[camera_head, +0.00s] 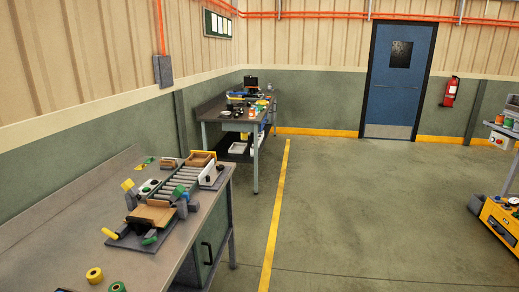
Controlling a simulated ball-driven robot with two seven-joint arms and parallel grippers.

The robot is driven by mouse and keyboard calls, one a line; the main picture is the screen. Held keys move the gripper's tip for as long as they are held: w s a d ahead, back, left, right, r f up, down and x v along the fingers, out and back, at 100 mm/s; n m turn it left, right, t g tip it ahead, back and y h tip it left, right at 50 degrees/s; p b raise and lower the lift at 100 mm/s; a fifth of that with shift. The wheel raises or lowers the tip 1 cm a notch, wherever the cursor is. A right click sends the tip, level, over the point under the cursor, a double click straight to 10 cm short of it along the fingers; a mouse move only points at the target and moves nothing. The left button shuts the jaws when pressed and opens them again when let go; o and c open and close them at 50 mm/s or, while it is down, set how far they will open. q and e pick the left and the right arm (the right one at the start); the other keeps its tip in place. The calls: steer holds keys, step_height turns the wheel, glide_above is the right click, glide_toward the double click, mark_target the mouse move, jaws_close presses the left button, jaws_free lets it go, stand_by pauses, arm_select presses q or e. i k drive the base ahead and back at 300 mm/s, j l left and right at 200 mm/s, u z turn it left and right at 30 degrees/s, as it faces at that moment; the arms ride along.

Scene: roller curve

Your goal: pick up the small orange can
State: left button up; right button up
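Neither of my grippers is in view. A small orange item (252,112) stands among clutter on the far workbench; it is too small to tell whether it is a can. Another small orange item (508,122) sits on the cart at the right edge, beside a green one, and its shape is also unclear. Nothing covers either item from this viewpoint.
A near workbench (75,235) on the left holds a roller conveyor (180,183), boxes and a yellow roll (94,274). The far workbench (215,109) stands along the left wall. A yellow machine (497,222) is at right. The middle floor is clear to a blue door (395,95).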

mark_target(252, 111)
steer(key=i+l+z, duration=0.15)
steer(key=i+l, duration=0.15)
steer(key=i, duration=0.85)
steer(key=i+l+z, duration=0.2)
steer(key=i, duration=1)
steer(key=i+l+u, duration=0.15)
steer(key=i, duration=2.35)
steer(key=i+j+u, duration=0.1)
steer(key=i+u, duration=0.55)
steer(key=i, duration=0.2)
steer(key=i+l+u, duration=0.2)
steer(key=i+u, duration=0.15)
